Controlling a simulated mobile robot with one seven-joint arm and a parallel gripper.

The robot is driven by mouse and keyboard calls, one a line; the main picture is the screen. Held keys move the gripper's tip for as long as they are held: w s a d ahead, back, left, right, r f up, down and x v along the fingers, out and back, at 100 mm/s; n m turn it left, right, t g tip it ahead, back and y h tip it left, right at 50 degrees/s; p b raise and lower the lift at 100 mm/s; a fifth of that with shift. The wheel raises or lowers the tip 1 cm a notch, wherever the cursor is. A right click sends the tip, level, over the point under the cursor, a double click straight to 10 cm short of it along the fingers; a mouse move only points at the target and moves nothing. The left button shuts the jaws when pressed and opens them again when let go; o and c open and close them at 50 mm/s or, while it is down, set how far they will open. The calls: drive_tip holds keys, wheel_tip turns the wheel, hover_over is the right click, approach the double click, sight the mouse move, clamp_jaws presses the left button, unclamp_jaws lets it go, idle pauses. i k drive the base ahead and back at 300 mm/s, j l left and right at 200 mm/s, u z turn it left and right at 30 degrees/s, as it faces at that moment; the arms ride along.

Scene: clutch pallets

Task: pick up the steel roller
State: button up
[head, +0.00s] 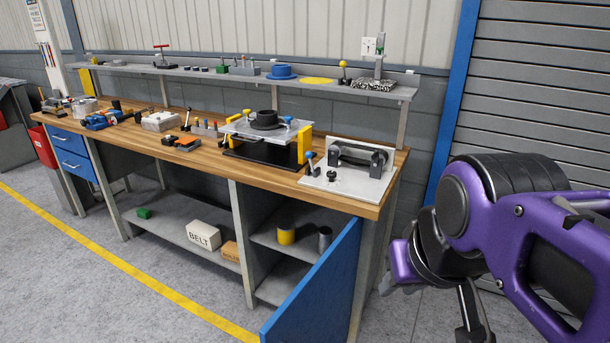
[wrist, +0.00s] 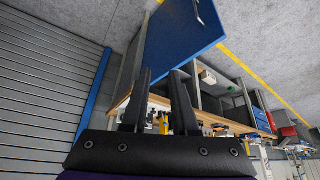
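A dark grey metal cylinder (head: 325,238), which looks like the steel roller, stands upright on the upper shelf inside the open cabinet under the bench. A yellow cylinder with a dark top (head: 286,233) stands to its left. Another dark roller-like bar (head: 357,157) lies across a fixture on the bench's right end, so I cannot be certain which is the roller. My gripper (wrist: 162,75) is open and empty in the wrist view, with its two black fingers apart. In the head view my purple arm is at the right, away from both; the fingers are only partly in frame.
An open blue door (head: 318,290) stands out in front of the cabinet, right of the shelf. The wooden bench top (head: 215,152) is crowded with tools and fixtures. A box marked BELT (head: 203,235) sits on the low shelf. Floor in front is clear.

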sight(325, 233)
drive_tip(key=k+u, duration=0.2)
drive_tip(key=k, duration=0.45)
drive_tip(key=j+u, duration=0.1)
drive_tip(key=u, duration=1.15)
drive_tip(key=i+j+u, duration=0.2)
drive_tip(key=i, duration=0.25)
drive_tip(key=i+u, duration=0.15)
drive_tip(key=i, duration=0.25)
drive_tip(key=i+j+z, duration=0.1)
drive_tip(key=i+z, duration=0.15)
drive_tip(key=i, duration=0.3)
drive_tip(key=i+j+z, duration=0.25)
drive_tip(key=i, duration=0.25)
drive_tip(key=i+z, duration=1.1)
drive_tip(key=z, duration=0.2)
drive_tip(key=i+z, duration=0.2)
drive_tip(key=z, duration=0.15)
drive_tip(key=i+z, duration=0.2)
drive_tip(key=z, duration=0.2)
